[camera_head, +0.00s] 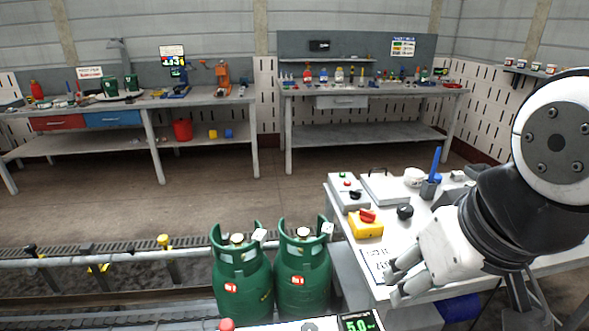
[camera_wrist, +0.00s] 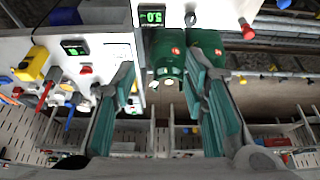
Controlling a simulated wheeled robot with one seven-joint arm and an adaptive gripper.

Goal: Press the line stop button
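A yellow box (camera_head: 366,230) with a red button (camera_head: 367,215) on top sits on the white worktop, left of and beyond my gripper (camera_head: 400,281). Another red knob (camera_head: 226,324) shows at the bottom edge, and a red knob stands at the top right of the wrist view (camera_wrist: 246,30). I cannot read which is marked as line stop. My gripper's fingers are apart and empty, touching no button.
A scale display (camera_head: 358,322) reads 5.0. A black knob (camera_head: 405,211) and a blue-handled tool (camera_head: 435,165) are near the yellow box. Open floor lies beyond.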

